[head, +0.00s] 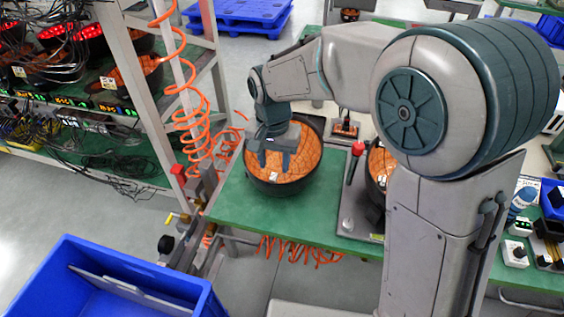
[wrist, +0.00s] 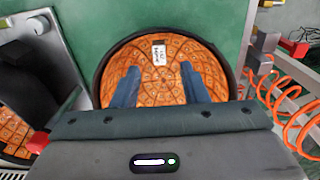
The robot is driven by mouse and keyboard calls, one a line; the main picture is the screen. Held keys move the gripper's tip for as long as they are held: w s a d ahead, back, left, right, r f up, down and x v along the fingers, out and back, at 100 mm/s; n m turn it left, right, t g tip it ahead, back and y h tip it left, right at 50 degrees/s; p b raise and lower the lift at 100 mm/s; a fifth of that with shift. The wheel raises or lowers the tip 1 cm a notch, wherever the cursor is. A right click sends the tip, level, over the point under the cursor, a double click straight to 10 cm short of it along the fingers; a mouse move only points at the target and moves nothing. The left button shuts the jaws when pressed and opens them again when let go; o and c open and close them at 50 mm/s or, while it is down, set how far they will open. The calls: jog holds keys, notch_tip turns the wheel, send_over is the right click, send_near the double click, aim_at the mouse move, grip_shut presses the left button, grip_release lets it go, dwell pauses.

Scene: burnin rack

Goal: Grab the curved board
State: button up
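The curved board (head: 302,160) is a round, bowl-like piece with an orange, tile-patterned inside, a dark rim and a small white label. It rests on the green tabletop (head: 236,205) in the head view. In the wrist view the curved board (wrist: 163,50) lies under my gripper, with its label near the far edge. My gripper (head: 274,160) is over the board with its two fingers pointing down. In the wrist view my gripper's fingers (wrist: 158,85) are spread apart with only the orange surface between them. Whether the fingertips touch the board cannot be told.
A second orange board (head: 380,162) sits in a grey fixture (head: 352,210) to the right, partly hidden by my arm. A rack (head: 150,100) with similar boards and orange coiled hoses stands left. A blue bin (head: 130,280) is at the lower left.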

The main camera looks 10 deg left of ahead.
aim_at(274, 176)
jog(key=shift+f, duration=2.9)
grip_shut()
